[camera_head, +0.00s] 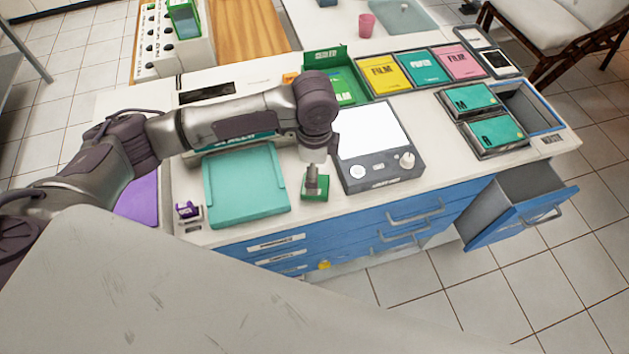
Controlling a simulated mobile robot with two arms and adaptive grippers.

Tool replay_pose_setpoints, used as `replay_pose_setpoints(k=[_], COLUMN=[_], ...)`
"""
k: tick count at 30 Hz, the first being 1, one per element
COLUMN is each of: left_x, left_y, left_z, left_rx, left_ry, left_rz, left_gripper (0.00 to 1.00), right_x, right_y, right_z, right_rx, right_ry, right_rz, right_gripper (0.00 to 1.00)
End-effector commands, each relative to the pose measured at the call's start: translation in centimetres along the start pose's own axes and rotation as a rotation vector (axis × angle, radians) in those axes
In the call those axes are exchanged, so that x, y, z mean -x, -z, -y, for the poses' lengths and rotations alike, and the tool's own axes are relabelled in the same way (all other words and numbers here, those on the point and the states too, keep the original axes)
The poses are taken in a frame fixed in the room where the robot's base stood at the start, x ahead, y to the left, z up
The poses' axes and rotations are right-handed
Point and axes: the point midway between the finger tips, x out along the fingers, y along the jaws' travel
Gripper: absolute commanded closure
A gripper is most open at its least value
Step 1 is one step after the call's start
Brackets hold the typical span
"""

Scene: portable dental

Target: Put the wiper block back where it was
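My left arm reaches in from the left over the white worktop. Its small grey gripper (314,182) points down at the worktop, between a teal tray and a grey light box. A small green block (319,194) sits directly at the gripper's tip; it may be the wiper block. The gripper overlaps the block, and I cannot tell whether its fingers are closed on it or only around it. The block appears to be at worktop level near the front edge. My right gripper is not in view.
The teal tray (246,196) lies left of the block and the light box (380,180) right of it. A small purple item (187,209) stands left of the tray. Film boxes (423,68) line the back. An open blue drawer (518,218) juts out at right.

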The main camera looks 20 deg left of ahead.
Motion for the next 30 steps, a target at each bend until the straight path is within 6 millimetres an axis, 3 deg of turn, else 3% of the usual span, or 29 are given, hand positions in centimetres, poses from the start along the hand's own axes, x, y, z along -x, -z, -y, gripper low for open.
replay_pose_setpoints(k=[6, 10, 30], left_x=[4.1, 5.4, 5.9], left_y=[0.0, 0.0, 0.0], left_z=[0.1, 0.0, 0.0], left_rx=[0.000, 0.001, 0.001], left_ry=[0.002, 0.001, -0.001], left_rz=[-0.001, 0.000, 0.000], left_gripper=[0.09, 0.09, 0.09], right_x=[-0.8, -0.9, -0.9], right_y=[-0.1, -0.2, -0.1], right_z=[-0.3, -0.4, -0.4], right_rx=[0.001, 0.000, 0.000], right_ry=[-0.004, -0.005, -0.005], right_rz=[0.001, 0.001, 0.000], right_gripper=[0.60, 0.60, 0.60])
